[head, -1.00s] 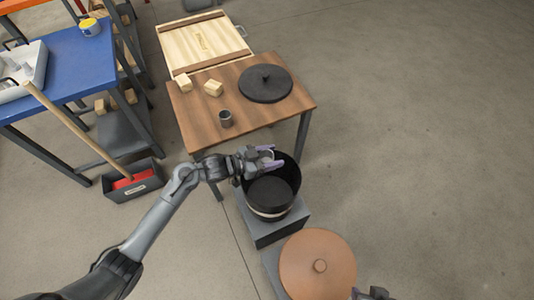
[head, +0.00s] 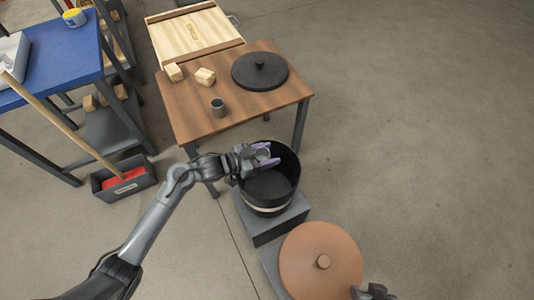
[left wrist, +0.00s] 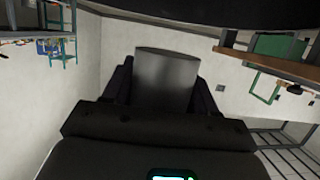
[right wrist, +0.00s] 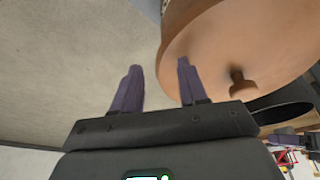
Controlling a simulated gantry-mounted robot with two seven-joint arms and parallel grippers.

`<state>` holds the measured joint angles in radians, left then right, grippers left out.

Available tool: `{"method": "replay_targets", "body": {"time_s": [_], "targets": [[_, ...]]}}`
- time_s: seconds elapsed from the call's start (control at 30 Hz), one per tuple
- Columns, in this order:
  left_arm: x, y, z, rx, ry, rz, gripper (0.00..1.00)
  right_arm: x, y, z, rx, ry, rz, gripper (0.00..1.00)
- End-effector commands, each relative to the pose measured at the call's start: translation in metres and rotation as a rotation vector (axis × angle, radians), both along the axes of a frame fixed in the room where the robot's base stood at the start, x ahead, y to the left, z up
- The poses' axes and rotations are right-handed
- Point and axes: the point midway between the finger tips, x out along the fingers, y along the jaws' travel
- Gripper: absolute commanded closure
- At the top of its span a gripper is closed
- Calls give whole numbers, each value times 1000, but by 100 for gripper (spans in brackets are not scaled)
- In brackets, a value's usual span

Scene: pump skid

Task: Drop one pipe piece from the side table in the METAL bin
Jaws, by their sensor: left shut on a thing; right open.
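My left gripper (head: 262,155) is shut on a grey metal pipe piece (left wrist: 166,80). It holds the piece at the rim of the open black bin (head: 283,158), over its mouth. The bin has a pale band around it and stands on a grey block. Any lettering on it cannot be read from here. Another pipe piece (head: 218,108) stands upright on the wooden side table (head: 190,115). My right gripper (right wrist: 155,85) is open and empty, beside a copper-coloured round lid with a knob (right wrist: 215,55). That lid (head: 310,265) also shows in the head view.
A black round lid (head: 260,70) and two wood blocks (head: 205,76) lie on the side table. A wooden crate (head: 195,35) stands behind it. A blue table (head: 60,65) and a dark box with red contents (head: 125,178) are at left. The floor at right is clear.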

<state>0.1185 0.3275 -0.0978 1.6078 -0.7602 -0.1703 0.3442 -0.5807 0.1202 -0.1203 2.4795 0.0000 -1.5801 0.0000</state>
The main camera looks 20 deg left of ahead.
Motion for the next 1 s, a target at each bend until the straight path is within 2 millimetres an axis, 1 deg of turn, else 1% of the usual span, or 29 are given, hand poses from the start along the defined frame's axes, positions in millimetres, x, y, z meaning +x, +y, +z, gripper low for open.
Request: {"method": "replay_targets", "body": {"time_s": [0.03,0.2,0.23,0.53,0.67,0.77,1.0], "targets": [[0,0,1,0,-1,0,41,0,0,0,0,0,0,57],[0,0,1,-1,-1,0,15,0,0,0,0,0,0,57],[0,0,0,0,-1,0,13,0,0,0,0,0,0,57],[-1,1,0,1,1,0,13,0,0,1,0,0,0,57],[-6,6,4,2,1,1,13,0,0,6,0,0,0,57],[-15,15,9,2,2,0,13,0,0,14,0,0,0,57],[-44,42,21,4,2,1,13,0,0,34,0,-1,0,57]]}}
